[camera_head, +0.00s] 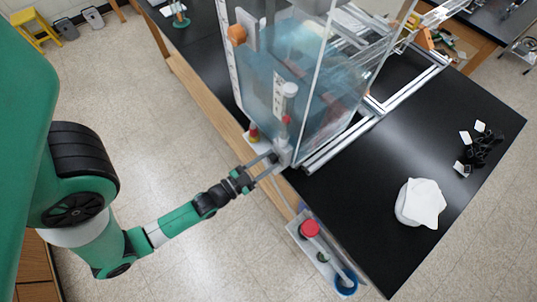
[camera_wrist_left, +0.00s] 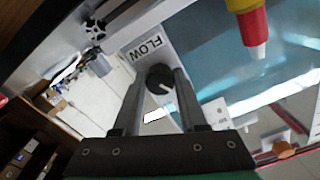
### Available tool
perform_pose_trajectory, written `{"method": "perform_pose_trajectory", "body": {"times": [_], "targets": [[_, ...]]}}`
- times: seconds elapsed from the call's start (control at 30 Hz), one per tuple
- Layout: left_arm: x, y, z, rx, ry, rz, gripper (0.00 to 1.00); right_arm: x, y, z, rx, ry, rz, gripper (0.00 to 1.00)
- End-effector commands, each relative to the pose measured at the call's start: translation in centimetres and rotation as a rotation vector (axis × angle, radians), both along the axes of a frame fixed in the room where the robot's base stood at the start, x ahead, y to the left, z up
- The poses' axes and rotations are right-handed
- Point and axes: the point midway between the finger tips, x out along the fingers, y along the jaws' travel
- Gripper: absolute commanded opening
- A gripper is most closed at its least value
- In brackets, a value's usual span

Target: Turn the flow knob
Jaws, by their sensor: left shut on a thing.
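The flow knob (camera_wrist_left: 160,80) is a small dark round knob with a pale pointer line, on a light plate beside a label (camera_wrist_left: 147,46) reading FLOW. In the left wrist view it sits between the two fingers of my left gripper (camera_wrist_left: 160,78), which are shut on it. In the head view my left gripper (camera_head: 272,164) reaches the lower front corner of the clear water tank (camera_head: 300,90), at the table's edge. The knob is hidden there by the gripper. My right gripper is not in view.
A side shelf (camera_head: 318,250) with a red-capped item and a blue ring is near the arm.

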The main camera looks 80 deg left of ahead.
Motion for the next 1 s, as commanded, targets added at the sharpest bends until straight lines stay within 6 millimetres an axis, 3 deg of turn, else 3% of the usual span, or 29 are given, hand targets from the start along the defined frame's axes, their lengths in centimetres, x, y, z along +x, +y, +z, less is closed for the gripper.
{"method": "perform_pose_trajectory", "body": {"times": [1.0], "targets": [[0.1,-0.1,0.0,-0.880,-0.372,0.001,0.00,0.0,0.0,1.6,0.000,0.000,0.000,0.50]]}}
